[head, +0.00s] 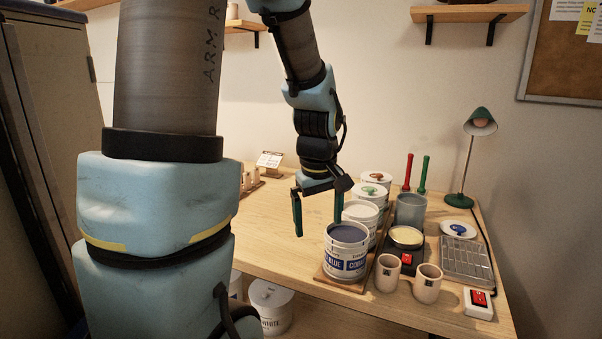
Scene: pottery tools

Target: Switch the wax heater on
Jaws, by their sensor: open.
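What looks like the wax heater (400,262) is a low black unit on the right part of the table. A round dish of pale yellow wax (406,236) sits on it. A red switch (407,258) shows on its front; I cannot tell its position. My gripper (318,228) is open and empty, fingers pointing down. It hangs above the table, left of the heater and behind the blue-labelled tub.
The blue-labelled tub (346,265) and white tubs (361,214) stand in a row left of the heater. Two small cups (428,284) stand before it. A grey pot (410,209), ribbed metal tray (466,262) and green lamp (480,122) are nearby. The table's left middle is clear.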

